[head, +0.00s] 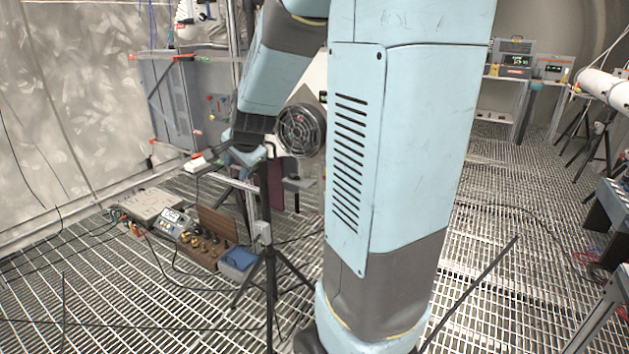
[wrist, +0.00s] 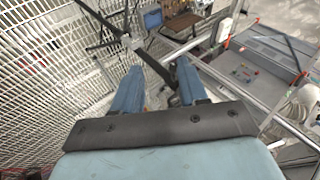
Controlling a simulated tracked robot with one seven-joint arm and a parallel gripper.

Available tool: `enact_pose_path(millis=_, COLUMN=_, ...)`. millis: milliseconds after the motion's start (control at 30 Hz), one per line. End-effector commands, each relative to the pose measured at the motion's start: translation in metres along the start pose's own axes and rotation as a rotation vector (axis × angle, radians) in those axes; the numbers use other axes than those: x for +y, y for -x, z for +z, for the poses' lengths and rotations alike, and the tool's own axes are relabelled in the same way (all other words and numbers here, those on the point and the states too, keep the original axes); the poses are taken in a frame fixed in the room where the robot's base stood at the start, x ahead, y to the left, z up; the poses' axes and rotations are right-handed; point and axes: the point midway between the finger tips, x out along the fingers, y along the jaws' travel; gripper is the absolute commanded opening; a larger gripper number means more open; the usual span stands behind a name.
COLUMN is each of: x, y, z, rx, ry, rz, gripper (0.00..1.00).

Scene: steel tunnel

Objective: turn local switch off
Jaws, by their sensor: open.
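A grey cabinet (head: 165,100) stands at the left in the head view, with small red and green controls (head: 216,106) on its face. It also shows at the right in the wrist view (wrist: 270,50), with small coloured controls (wrist: 243,75). The local switch is too small to single out among them. My gripper (wrist: 160,70) is open and empty, with two blue fingers apart. The controls lie to the right of the fingers in the wrist view, not between them. In the head view my gripper's end is small and hard to make out near the cabinet's lower right.
A black tripod (head: 268,250) stands close to my arm. Behind it on the grated floor are a brown box with fittings (head: 210,240), a blue box (head: 238,260) and cables. A metal rail (wrist: 200,42) crosses beyond my fingers. Grating at the head view's right centre is mostly clear.

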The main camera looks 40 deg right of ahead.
Motion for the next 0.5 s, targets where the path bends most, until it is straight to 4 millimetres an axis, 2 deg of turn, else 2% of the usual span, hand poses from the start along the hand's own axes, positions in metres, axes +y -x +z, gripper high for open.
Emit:
enact_pose_path(millis=33, x=0.002, y=-0.018, z=-0.01, rx=0.017, ry=-0.066, rz=0.007, gripper=0.43)
enact_pose_path(millis=267, x=0.013, y=-0.09, z=-0.054, rx=0.128, ry=-0.377, rz=0.004, gripper=0.43)
enact_pose_path(millis=500, x=0.049, y=-0.163, z=-0.103, rx=0.286, ry=-0.688, rz=-0.003, gripper=0.43)
